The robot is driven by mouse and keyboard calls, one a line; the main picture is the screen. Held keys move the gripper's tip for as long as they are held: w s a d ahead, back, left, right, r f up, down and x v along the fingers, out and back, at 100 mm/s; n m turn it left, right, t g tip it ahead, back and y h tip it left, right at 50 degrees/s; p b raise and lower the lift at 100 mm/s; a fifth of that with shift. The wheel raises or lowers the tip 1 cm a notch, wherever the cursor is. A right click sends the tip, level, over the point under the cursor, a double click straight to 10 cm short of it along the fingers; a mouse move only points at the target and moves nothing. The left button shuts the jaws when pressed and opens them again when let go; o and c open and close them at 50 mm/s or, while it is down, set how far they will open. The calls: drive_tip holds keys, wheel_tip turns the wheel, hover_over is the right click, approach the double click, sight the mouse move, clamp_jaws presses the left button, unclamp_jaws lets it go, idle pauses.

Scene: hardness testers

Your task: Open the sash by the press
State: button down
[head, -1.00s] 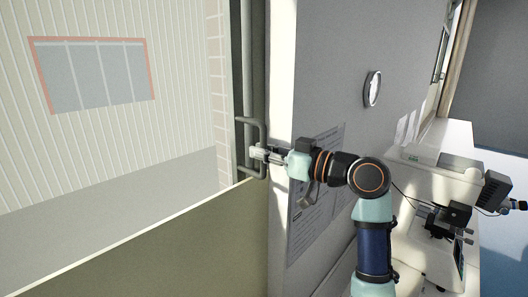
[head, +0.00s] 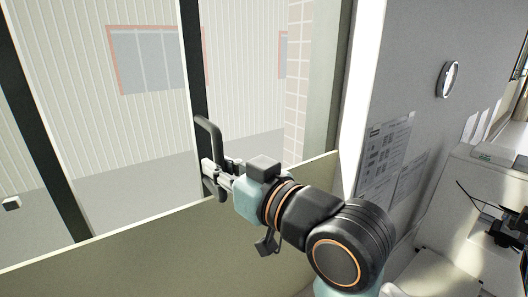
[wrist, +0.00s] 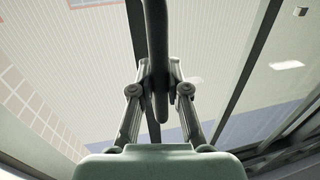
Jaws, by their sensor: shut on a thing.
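The sash has a dark upright frame edge (head: 190,70) with a grey bar handle (head: 208,130) on it. My gripper (head: 212,172) is shut on the lower part of this handle. In the wrist view the handle (wrist: 156,25) runs down between the two fingers (wrist: 160,80), which close on it from both sides. A gap shows to the right of the sash edge, between it and the pale window jamb. The pane's far side lies to the left. I cannot make out a press for certain.
A pale low wall (head: 190,240) runs beneath the window. To the right is a grey wall with posted sheets (head: 385,150) and a round clock (head: 449,79). A white bench (head: 455,235) with dark instruments (head: 510,225) stands at far right.

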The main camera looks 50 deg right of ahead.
drive_tip(key=w+a+p, duration=0.1)
drive_tip(key=w+a, duration=0.3)
drive_tip(key=a, duration=0.9)
drive_tip(key=shift+w+a, duration=0.2)
drive_tip(key=shift+a, duration=0.15)
drive_tip(key=c, duration=1.2)
unclamp_jaws()
drive_tip(key=shift+o, duration=0.3)
drive_tip(key=shift+s, duration=0.1)
drive_tip(key=s, duration=0.7)
drive_tip(key=shift+a, duration=0.45)
drive_tip(key=shift+s, duration=0.1)
